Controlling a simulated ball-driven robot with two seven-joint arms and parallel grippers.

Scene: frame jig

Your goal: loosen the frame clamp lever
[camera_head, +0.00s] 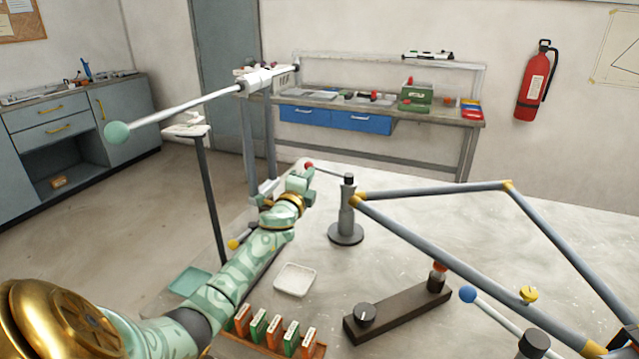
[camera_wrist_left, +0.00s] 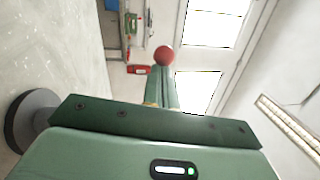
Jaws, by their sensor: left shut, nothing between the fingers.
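The clamp post (camera_head: 346,216) stands on a round grey base on the pale table, with a dark cap on top. Its thin lever (camera_head: 330,171) reaches left and ends in a red ball (camera_head: 309,165). A corner of the blue-grey tube frame (camera_head: 440,245) meets the post. My left gripper (camera_head: 303,178) is shut and empty, close to the ball end. In the left wrist view the red ball (camera_wrist_left: 165,55) shows just past the fingertips; I cannot tell whether they touch. My right gripper is not in view.
A second lever with a blue ball (camera_head: 468,293) is at lower right, near a dark bar with a knob (camera_head: 366,314). A white tray (camera_head: 295,280) and a rack of several orange and green blocks (camera_head: 270,338) lie near my left arm. A long rod with a green ball (camera_head: 117,132) extends at upper left.

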